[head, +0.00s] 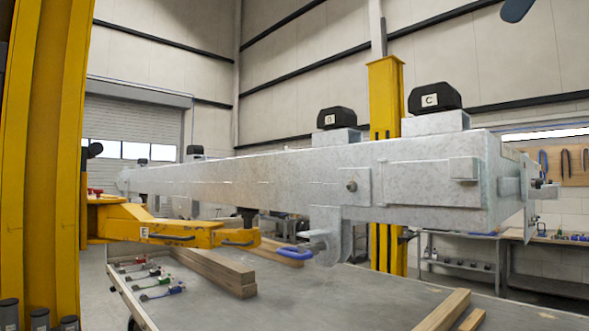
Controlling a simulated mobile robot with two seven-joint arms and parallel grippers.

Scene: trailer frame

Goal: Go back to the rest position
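Neither of my grippers shows clearly in the head view. A dark rounded shape (516,9) is cut off by the top edge at the right; I cannot tell what it is. The trailer frame (270,178) is a long grey galvanized beam running from the far left to the near right, raised above a table. A blue-handled part (293,251) sits at the bracket under the beam.
A yellow post (45,160) stands close at left, with a yellow arm (175,228) reaching toward the beam. Another yellow post (386,100) stands behind it. The table (310,300) holds timbers (215,270) and small coloured-handled tools (160,287). A workbench (560,243) is at right.

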